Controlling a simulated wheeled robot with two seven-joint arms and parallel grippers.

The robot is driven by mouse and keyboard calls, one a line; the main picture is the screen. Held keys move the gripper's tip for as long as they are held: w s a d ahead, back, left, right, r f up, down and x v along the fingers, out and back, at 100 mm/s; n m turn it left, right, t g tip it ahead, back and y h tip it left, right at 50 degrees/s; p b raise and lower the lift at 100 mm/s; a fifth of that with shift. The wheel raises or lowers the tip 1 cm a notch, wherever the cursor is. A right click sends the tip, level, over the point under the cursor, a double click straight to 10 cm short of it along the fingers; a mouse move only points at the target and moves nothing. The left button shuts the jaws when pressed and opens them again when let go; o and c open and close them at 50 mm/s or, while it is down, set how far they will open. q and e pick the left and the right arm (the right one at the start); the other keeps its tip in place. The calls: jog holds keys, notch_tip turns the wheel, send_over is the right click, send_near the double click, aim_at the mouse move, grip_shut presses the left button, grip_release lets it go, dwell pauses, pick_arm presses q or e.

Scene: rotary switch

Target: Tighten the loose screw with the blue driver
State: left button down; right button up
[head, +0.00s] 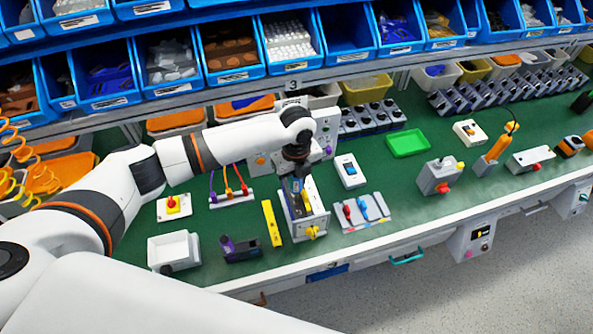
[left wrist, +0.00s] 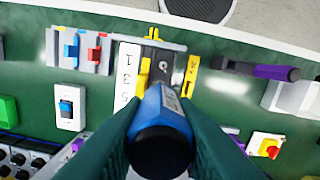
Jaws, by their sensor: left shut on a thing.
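My left gripper (head: 295,178) is above a white box-shaped unit (head: 318,222) with a yellow knob (head: 313,232) on its front. In the left wrist view its dark green fingers (left wrist: 160,115) are shut on the blue driver (left wrist: 172,112), a blue cylinder with a black end facing the camera. The driver points down toward the white unit (left wrist: 127,72), and its tip is hidden behind the handle. I cannot make out the loose screw. My right gripper is not in view.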

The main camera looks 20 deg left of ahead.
pick_arm(q)
jog(key=n, duration=1.2)
jog(key=shift+n, duration=0.3)
jog(key=n, duration=1.1)
jog(key=shift+n, duration=0.3)
jog(key=shift+f, duration=0.45)
jog(key=m, duration=0.8)
